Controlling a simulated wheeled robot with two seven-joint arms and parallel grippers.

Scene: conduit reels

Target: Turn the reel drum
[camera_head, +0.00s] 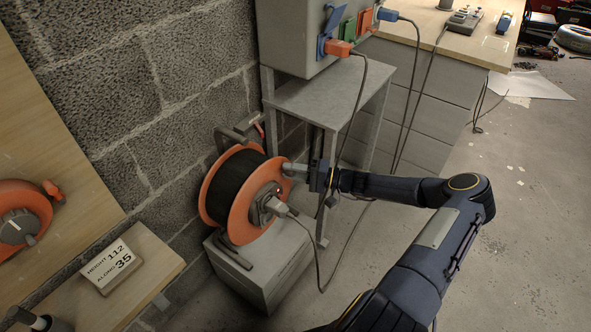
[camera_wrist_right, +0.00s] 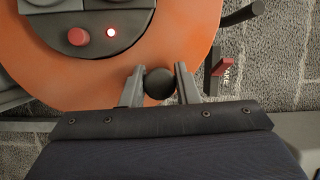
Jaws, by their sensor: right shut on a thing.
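The reel drum (camera_head: 234,183) has orange side discs and dark cable wound between them. It stands on a grey block in the head view. In the right wrist view the orange disc (camera_wrist_right: 205,35) fills the upper part, with a red button and a lit red lamp at its dark hub. My right gripper (camera_head: 292,168) reaches the disc's right edge. Its two fingers (camera_wrist_right: 160,88) are shut on a round black knob (camera_wrist_right: 159,82) on the disc. My left gripper is not in view.
A grey block (camera_head: 262,272) carries the reel, against a block wall. A grey metal stand (camera_head: 330,95) with a socket box is close behind my right gripper. Cables hang in front of it. A red lever (camera_wrist_right: 221,63) by a "BRAKE"-like label is right of the disc.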

